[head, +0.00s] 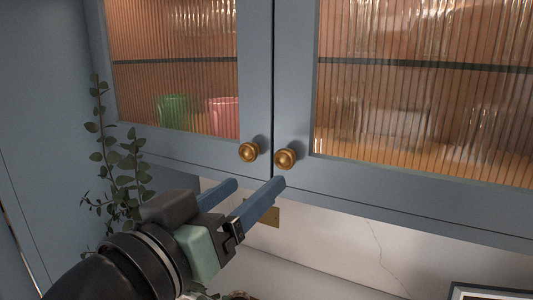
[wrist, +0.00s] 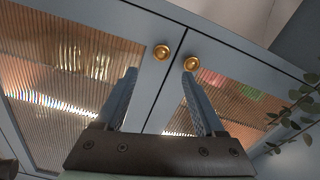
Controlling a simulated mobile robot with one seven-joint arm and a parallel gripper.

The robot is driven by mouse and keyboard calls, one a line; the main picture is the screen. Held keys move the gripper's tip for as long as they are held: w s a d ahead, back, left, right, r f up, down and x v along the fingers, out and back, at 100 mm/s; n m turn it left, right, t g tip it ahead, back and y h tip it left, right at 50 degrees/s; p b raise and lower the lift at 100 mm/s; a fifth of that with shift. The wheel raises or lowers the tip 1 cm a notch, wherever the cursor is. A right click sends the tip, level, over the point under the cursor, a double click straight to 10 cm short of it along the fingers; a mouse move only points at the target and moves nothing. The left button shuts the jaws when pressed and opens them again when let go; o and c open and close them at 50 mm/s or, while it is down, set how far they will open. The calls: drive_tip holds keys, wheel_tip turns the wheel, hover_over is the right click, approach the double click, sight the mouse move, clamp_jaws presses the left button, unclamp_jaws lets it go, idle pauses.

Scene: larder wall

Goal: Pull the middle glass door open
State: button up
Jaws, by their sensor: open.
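Two blue-framed doors with ribbed glass meet at a vertical seam in the head view: a left door (head: 256,60) and a right door (head: 420,190), which runs past the picture's right edge. Which one is the middle door cannot be told for sure. Each has a round brass knob low beside the seam: the left door's knob (head: 249,152) and the right door's knob (head: 286,159). Both doors look closed. My gripper (head: 255,183) is open and empty, just below the knobs. In the wrist view, the right door's knob (wrist: 161,53) appears beyond the gap between the fingertips.
A leafy plant (head: 122,170) hangs at the left, near my gripper. Green (head: 174,108) and pink (head: 223,115) items stand behind the left glass. A pale marbled wall (head: 350,240) lies below the cabinet, and a framed object (head: 485,292) is at lower right.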

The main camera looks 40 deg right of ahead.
sight(282, 160)
drive_tip(key=p+x, duration=0.3)
drive_tip(key=x, duration=0.6)
drive_tip(key=shift+w+d+r, duration=0.1)
drive_tip(key=shift+w+d, duration=0.25)
drive_tip(key=shift+d, duration=0.1)
clamp_jaws()
idle(0.8)
